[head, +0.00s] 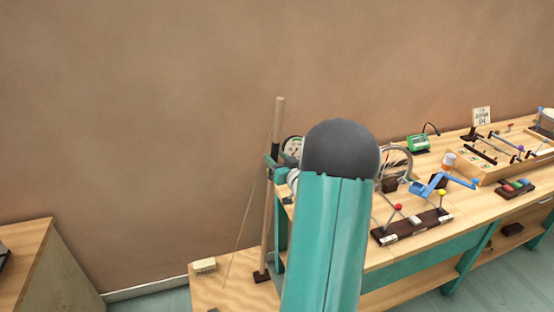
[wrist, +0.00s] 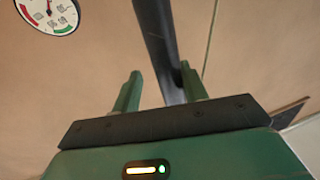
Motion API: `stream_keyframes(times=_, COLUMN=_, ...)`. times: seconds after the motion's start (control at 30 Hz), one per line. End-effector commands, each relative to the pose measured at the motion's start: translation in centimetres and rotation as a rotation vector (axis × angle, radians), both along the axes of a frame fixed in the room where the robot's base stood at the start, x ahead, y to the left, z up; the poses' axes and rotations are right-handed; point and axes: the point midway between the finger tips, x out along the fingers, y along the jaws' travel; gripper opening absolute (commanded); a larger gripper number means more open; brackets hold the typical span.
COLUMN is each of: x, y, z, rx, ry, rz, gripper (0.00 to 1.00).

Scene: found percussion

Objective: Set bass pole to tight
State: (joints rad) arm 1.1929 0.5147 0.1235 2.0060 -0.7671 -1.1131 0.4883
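The bass pole (head: 267,215) is a tall wooden stick with a dark sleeve on its upper part, leaning slightly right in the head view. A thin string (head: 243,225) runs down from it to the left. In the wrist view the dark part of the pole (wrist: 158,40) passes between my gripper's (wrist: 160,80) fingers, nearer the right one. The fingers stand apart, with gaps showing beside the pole. In the head view my gripper (head: 271,161) is at the sleeve, partly hidden by my arm. A round dial (wrist: 48,12) with red and green zones is at top left, its needle pointing roughly up.
A wooden bench (head: 400,245) on teal legs carries a blue crank (head: 430,187), levers with coloured knobs and a green box (head: 418,143). The wall behind is bare.

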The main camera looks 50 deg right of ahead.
Motion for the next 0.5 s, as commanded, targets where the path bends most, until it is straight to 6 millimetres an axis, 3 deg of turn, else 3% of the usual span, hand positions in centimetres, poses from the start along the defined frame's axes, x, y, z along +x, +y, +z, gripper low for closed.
stream_keyframes(times=0.5, x=-0.55, y=0.44, z=-0.03, rx=-0.001, ry=0.001, rz=0.004, gripper=0.42)
